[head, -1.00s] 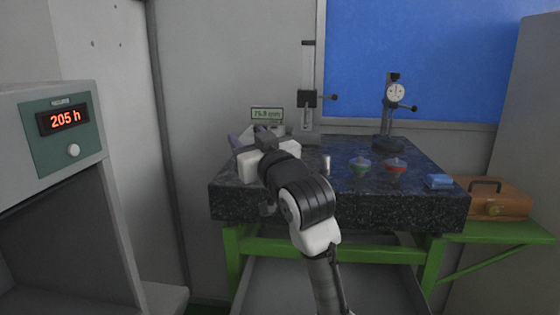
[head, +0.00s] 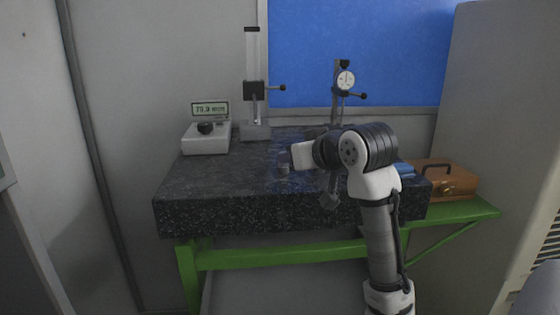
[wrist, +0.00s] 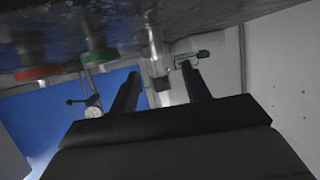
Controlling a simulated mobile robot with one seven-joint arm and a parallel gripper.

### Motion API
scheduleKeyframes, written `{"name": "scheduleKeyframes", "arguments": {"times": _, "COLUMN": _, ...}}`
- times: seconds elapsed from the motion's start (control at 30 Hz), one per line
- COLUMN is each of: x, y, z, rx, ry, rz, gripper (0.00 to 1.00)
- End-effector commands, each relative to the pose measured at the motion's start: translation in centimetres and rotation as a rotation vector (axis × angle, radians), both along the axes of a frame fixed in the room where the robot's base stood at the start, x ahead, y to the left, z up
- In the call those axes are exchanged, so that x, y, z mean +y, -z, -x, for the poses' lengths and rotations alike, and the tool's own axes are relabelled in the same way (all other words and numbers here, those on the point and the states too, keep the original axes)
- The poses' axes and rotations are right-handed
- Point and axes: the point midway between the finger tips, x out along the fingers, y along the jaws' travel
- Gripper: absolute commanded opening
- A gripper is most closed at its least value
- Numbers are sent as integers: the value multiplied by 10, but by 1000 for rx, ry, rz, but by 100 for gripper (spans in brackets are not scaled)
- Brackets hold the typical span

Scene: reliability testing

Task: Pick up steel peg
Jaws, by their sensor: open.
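The steel peg (head: 284,168) is a small upright grey cylinder on the dark granite table (head: 215,180), just left of my arm's white end in the head view. In the wrist view, which is upside down, the peg (wrist: 154,42) hangs blurred from the table surface at the top. My gripper (wrist: 163,84) is open, with its two dark fingers apart and pointing towards the peg side. The peg shows beyond the fingertips, roughly between them sideways. In the head view the fingers are hard to make out.
A height gauge (head: 253,92) and a scale (head: 205,139) stand behind left. A dial gauge stand (head: 346,80) is behind my arm. Red (wrist: 37,73) and green (wrist: 98,57) objects stand beside the peg. A wooden case (head: 446,180) is at right. The table's left front is clear.

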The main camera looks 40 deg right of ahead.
Motion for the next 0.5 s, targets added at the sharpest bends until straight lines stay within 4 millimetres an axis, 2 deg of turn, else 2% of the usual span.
{"name": "scheduleKeyframes", "arguments": {"times": 0.1, "x": -4, "y": 7, "z": -19, "rx": 1, "ry": 0, "rz": -3, "gripper": 47}}
{"name": "scheduleKeyframes", "arguments": {"times": 0.37, "x": -9, "y": 14, "z": -37, "rx": 2, "ry": 0, "rz": 0, "gripper": 47}}
{"name": "scheduleKeyframes", "arguments": {"times": 0.5, "x": -16, "y": 20, "z": -55, "rx": 3, "ry": 1, "rz": -1, "gripper": 47}}
